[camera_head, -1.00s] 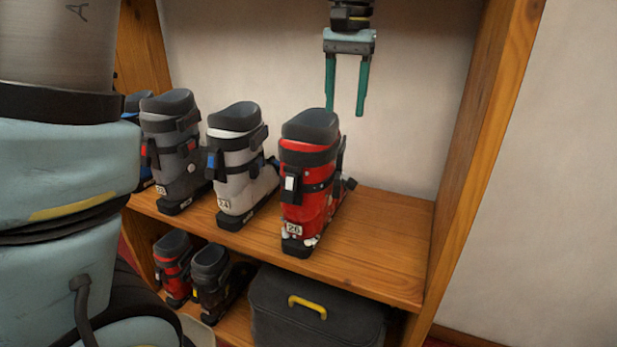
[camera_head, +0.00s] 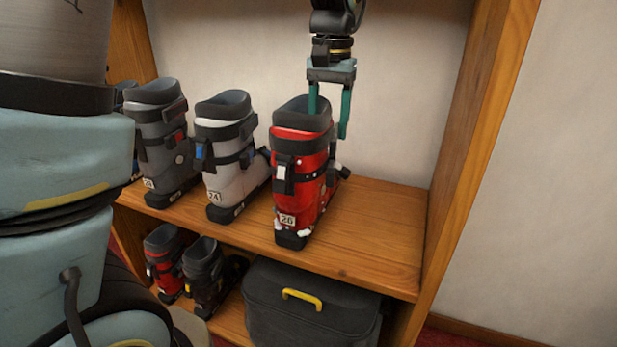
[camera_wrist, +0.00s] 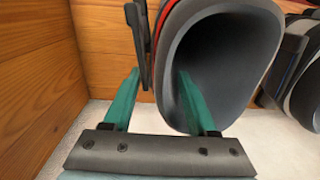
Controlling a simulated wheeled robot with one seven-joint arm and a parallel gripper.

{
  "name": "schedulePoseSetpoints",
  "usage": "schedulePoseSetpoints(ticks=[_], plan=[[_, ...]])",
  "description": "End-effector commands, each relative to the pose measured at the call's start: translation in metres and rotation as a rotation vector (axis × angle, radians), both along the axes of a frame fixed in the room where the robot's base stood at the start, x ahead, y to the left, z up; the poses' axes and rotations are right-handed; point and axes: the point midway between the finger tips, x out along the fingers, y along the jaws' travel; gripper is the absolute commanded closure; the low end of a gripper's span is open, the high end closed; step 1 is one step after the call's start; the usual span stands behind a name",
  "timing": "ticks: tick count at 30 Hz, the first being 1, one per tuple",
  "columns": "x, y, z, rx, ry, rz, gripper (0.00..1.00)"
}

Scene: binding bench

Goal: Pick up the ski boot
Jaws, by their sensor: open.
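The red ski boot (camera_head: 305,180) with a dark grey cuff and a "26" tag stands upright on the wooden shelf (camera_head: 385,235), at the right end of the row. My gripper (camera_head: 328,122) is open at the top of this boot, pointing down. In the wrist view, my gripper (camera_wrist: 158,75) straddles the cuff wall of the boot (camera_wrist: 235,60). One green finger is inside the cuff opening and the other is outside it. Whether either finger touches the cuff, I cannot tell. The lower part of the inner finger is hidden in the head view.
A light grey boot (camera_head: 228,160) tagged "24" stands close left of the red one, then a dark grey boot (camera_head: 160,145). Below are small boots (camera_head: 165,262) and a black case (camera_head: 310,300) with a yellow handle. The shelf's right end is bare, beside the wooden side wall (camera_head: 480,140).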

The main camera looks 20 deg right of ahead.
Motion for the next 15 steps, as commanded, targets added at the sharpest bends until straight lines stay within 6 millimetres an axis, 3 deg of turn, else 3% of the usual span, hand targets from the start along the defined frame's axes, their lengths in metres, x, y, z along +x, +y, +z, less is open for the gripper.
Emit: schedulePoseSetpoints(ticks=[2,15], plan=[[0.0,0.0,0.0002,0.0,0.0,0.0,0.45],[-0.0001,0.0001,0.0004,0.0,0.0,0.0,0.95]])
